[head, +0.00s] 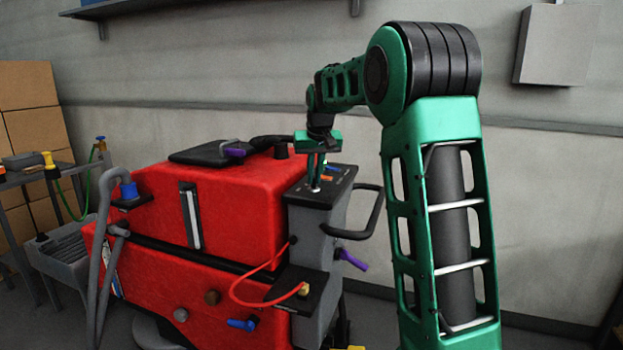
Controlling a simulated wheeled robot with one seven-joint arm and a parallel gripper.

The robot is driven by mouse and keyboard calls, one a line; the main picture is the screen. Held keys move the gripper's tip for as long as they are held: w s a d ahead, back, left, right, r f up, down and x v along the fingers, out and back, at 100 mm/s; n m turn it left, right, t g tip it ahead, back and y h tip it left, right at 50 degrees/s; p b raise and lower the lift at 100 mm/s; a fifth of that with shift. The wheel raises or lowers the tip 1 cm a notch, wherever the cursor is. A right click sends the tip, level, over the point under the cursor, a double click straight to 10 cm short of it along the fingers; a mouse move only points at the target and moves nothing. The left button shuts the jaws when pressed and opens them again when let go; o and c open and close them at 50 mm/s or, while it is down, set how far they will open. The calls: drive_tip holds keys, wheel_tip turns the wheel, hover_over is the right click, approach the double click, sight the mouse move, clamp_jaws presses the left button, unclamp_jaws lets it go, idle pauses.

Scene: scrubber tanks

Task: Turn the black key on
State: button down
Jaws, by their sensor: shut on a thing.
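My gripper (317,172) points down onto the dark control panel (338,187) on top of the grey console of the red scrubber. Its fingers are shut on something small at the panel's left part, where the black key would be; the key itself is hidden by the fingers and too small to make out. A small pale metal spot shows at the fingertips, against the panel. Whether the key is turned cannot be seen.
An orange control (327,178) and a blue one (333,168) sit close beside my fingers. A dark handle loop (372,215) sticks out right of the console. A purple-handled lever (351,260) is below. A red hose (250,304) hangs in front.

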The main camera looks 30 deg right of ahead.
idle(0.5)
drive_tip(key=c, duration=1.8)
unclamp_jaws()
drive_tip(key=v, duration=1)
drive_tip(key=shift+s+a+r, duration=0.1)
drive_tip(key=shift+r, duration=0.2)
drive_tip(key=s+a+f+g, duration=0.1)
drive_tip(key=s+a+f, duration=0.1)
drive_tip(key=s+f, duration=0.6)
drive_tip(key=s+a+f+m+g+y, duration=0.1)
drive_tip(key=s+f, duration=0.7)
drive_tip(key=s, duration=1.2)
drive_tip(key=s+a+f+m+g, duration=0.1)
drive_tip(key=s+a+f+g, duration=0.1)
drive_tip(key=s+f, duration=0.6)
drive_tip(key=shift+s+a+y, duration=0.15)
drive_tip(key=shift+s+a, duration=0.1)
drive_tip(key=shift+s, duration=0.8)
drive_tip(key=shift+s+a+y, duration=0.1)
drive_tip(key=shift+s+a, duration=0.15)
drive_tip(key=shift+s, duration=0.75)
drive_tip(key=shift+s+a+y, duration=0.15)
drive_tip(key=shift+s+a, duration=0.05)
drive_tip(key=shift+s, duration=0.85)
